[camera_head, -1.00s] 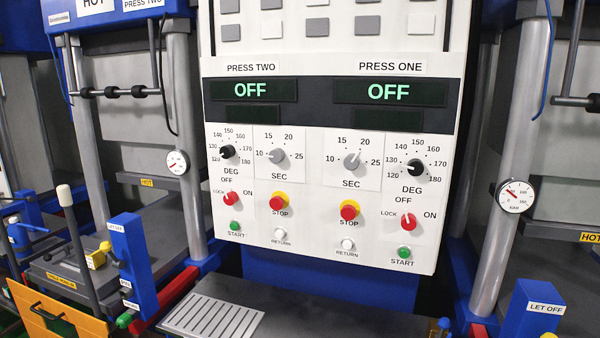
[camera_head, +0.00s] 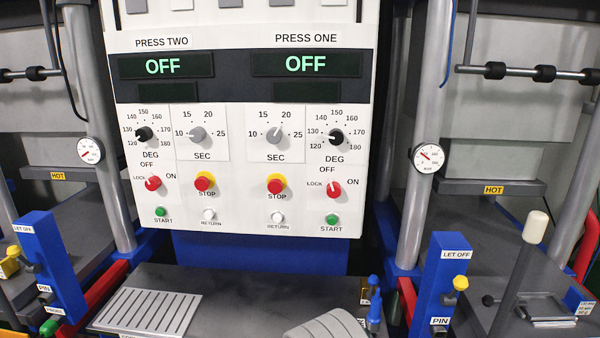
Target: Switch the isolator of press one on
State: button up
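The isolator of press one is a red round knob (camera_head: 333,189) at the lower right of the white control panel (camera_head: 240,222). LOCK, OFF and ON are printed around it. Its small white mark points up and slightly left, towards OFF, not towards ON. The press one display (camera_head: 306,64) reads OFF in green. A like red isolator knob (camera_head: 153,183) for press two is at the lower left, and its display (camera_head: 165,66) also reads OFF.
Beside the isolator are a green START button (camera_head: 331,219), a red STOP button (camera_head: 275,186) on yellow and a white RETURN button (camera_head: 277,217). A dark shelf (camera_head: 235,290) lies below the panel.

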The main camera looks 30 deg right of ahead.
aim_at(334, 190)
jog(key=i+z, duration=0.1)
jog(key=z, duration=0.75)
jog(key=i+j+z, duration=0.1)
jog(key=z, duration=0.3)
jog(key=i+j+z, duration=0.1)
jog(key=z, duration=0.3)
